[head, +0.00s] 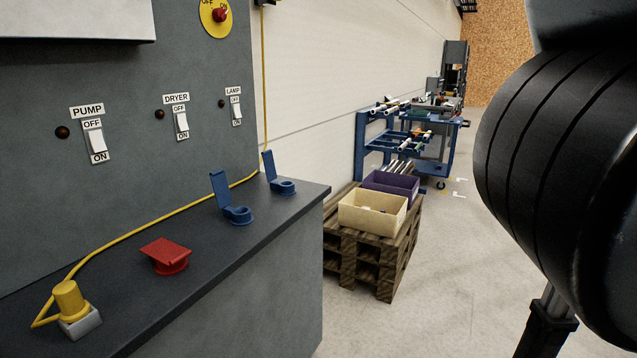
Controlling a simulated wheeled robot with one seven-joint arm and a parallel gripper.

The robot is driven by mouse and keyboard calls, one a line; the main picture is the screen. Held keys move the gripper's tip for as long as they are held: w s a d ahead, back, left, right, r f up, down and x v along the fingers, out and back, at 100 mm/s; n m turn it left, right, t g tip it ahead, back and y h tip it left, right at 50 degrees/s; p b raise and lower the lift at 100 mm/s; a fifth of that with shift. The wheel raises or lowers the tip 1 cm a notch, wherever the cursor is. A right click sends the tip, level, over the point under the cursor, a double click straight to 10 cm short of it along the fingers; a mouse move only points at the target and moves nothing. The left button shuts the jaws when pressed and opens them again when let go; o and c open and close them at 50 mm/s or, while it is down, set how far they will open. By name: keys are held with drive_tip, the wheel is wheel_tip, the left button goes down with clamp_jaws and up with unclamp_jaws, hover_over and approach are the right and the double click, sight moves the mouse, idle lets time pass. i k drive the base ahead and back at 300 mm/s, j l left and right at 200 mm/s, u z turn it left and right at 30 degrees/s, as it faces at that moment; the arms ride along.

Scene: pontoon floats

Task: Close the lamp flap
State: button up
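Two blue sockets with flaps stand on the dark counter top (200,270). The far blue flap (269,164) stands upright, open, behind its round socket (284,187); it is the one nearest below the LAMP switch (236,110). The nearer blue flap (221,188) also stands open at its socket (238,215), below the DRYER switch (182,123). A red flap (166,251) lies down over its socket, nearest the PUMP switch (96,141). No labels show on the sockets. My gripper is not in view; a large black part of my arm fills the right side.
A yellow cable runs along the back of the counter to a yellow plug (70,299) in a grey block. A wooden pallet (365,250) carries a cream box (373,218) and a purple box (400,187). A blue cart (430,150) stands behind.

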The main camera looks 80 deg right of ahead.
sight(269, 163)
drive_tip(key=z, duration=1.65)
drive_tip(key=l+u, duration=0.15)
drive_tip(key=l, duration=0.45)
drive_tip(key=k+l+u, duration=0.15)
drive_tip(key=l, duration=0.4)
